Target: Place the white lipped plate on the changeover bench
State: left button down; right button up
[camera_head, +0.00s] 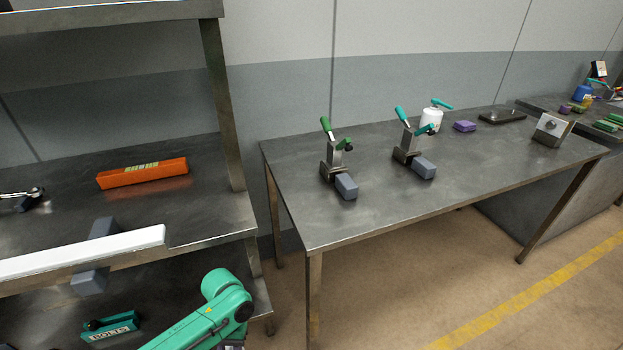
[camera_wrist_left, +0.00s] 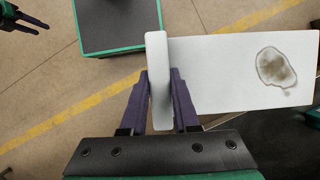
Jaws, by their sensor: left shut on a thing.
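The white lipped plate (camera_wrist_left: 225,75) shows in the left wrist view, its flat face carrying a brownish stain. Its raised lip (camera_wrist_left: 158,50) is between the fingers of my left gripper (camera_wrist_left: 160,100), which is shut on it. The plate reaches right from the lip, above the floor and a dark surface. My right gripper (camera_wrist_left: 25,17) shows at the top left of that view, its prongs apart and empty. A metal bench (camera_head: 500,165), apparently the changeover bench, stands across the middle and right of the head view. Neither gripper's fingers can be made out there.
A shelf rack (camera_head: 215,215) stands left of the bench, holding an orange box (camera_head: 143,173) and a white bar (camera_head: 85,252) along its front. Two clamps (camera_head: 332,160) (camera_head: 408,146) stand on the bench. A white canister (camera_head: 431,119) is behind them. The bench's front middle is clear.

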aim_at(500, 157)
jog(key=i+l+u, duration=0.15)
jog(key=l, duration=1.05)
jog(key=i+l+u, duration=0.15)
jog(key=l, duration=1.1)
jog(key=i+l+u, duration=0.15)
jog(key=l, duration=1.1)
